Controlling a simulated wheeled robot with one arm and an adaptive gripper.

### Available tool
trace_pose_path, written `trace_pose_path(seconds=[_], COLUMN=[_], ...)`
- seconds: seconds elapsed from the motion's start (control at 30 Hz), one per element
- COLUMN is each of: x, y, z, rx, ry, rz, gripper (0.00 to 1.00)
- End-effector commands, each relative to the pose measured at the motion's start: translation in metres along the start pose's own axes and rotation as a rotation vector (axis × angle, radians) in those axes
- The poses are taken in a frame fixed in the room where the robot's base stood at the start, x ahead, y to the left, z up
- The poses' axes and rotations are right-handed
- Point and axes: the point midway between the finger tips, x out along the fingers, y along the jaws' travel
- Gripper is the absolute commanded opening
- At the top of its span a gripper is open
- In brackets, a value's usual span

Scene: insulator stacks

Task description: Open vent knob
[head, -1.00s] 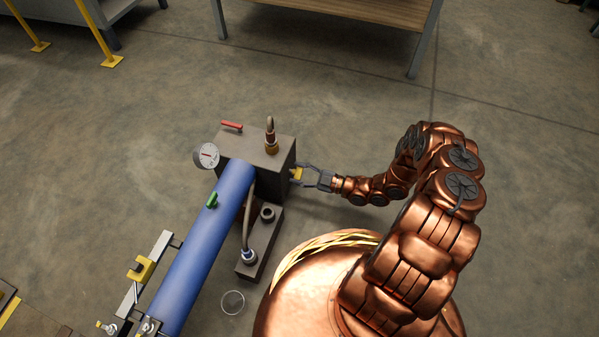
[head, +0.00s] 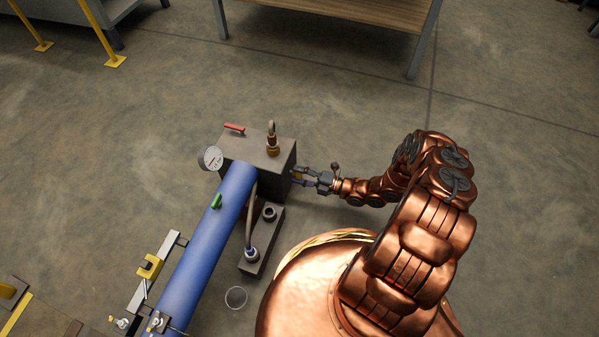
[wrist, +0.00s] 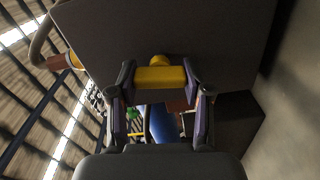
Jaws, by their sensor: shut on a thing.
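The yellow vent knob (wrist: 160,77) sits on the side face of the dark grey block (head: 258,150). In the wrist view it is a yellow bar on a round yellow stem, lying between my fingertips. My gripper (head: 302,174) reaches the block's right side from the right. It also shows in the wrist view (wrist: 160,85), its fingers shut on the knob's two ends. In the head view the fingers mostly hide the knob.
A blue pipe (head: 205,233) runs from the block to the lower left, with a green handle (head: 217,201). A pressure gauge (head: 210,158), red lever (head: 234,128) and brass fitting (head: 272,142) are near the block. A clear cup (head: 236,298) stands on the floor.

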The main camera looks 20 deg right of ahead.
Motion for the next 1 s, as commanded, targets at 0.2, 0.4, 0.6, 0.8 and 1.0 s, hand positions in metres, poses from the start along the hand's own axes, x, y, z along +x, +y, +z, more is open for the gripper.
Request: trace_pose_path(seconds=[0.2,0.4,0.6,0.8,1.0], x=[0.0001,0.0000,0.0000,0.0000,-0.0001], y=[0.0004,-0.0005,-0.0009,-0.0010,-0.0010], z=[0.0006,0.0006,0.0006,0.0005,0.0005], rx=[-0.114,-0.169,-0.188,-0.189,-0.188], ry=[-0.002,-0.003,-0.002,-0.002,-0.002], rz=[0.001,0.001,0.001,0.001,0.000], gripper=[0.15,0.15,0.15,0.15,0.57])
